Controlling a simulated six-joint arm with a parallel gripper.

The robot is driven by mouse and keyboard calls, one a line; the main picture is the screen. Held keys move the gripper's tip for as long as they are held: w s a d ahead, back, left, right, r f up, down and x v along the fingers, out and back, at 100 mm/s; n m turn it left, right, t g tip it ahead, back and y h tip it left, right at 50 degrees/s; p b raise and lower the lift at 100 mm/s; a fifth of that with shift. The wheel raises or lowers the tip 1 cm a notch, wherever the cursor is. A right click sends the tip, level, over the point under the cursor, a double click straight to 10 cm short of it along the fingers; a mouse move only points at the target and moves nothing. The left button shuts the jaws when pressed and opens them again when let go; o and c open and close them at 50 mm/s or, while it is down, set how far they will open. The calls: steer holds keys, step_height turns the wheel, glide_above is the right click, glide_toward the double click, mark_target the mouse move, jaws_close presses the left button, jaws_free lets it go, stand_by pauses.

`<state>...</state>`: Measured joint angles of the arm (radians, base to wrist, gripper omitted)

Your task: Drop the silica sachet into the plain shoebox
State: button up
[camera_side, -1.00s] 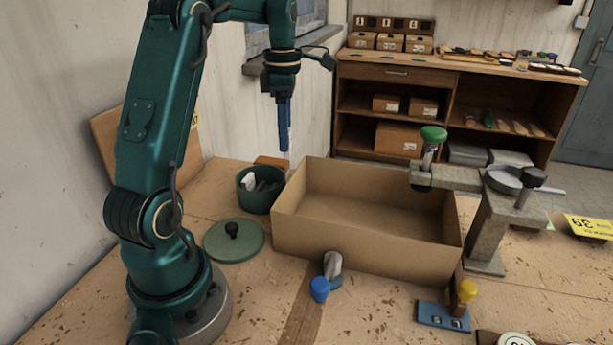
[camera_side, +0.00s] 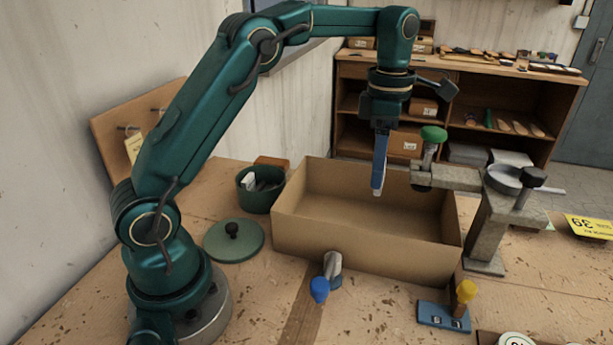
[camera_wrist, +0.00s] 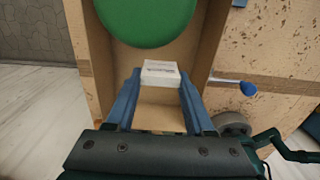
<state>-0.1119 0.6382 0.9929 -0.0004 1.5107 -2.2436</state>
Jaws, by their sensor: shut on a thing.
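My gripper (camera_side: 378,188) points down over the right half of the plain brown shoebox (camera_side: 365,250), which is open at the top. Its blue fingers are shut on a small white silica sachet (camera_wrist: 161,72), seen between the fingertips in the wrist view. In the side view only a pale bit of the sachet (camera_side: 377,192) shows at the finger ends. The shoebox wall (camera_wrist: 205,50) also shows in the wrist view, with its floor below the sachet.
A green pot (camera_side: 259,200) with pale pieces inside stands left of the box, its lid (camera_side: 234,240) in front. A green-knobbed metal stand (camera_side: 488,235) is close on the right, its knob (camera_side: 433,134) near my gripper. A blue-capped item (camera_side: 321,288) lies before the box.

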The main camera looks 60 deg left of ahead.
steer(key=shift+f, duration=1.8)
steer(key=o, duration=1.4)
steer(key=shift+c, duration=0.2)
steer(key=shift+r, duration=2.55)
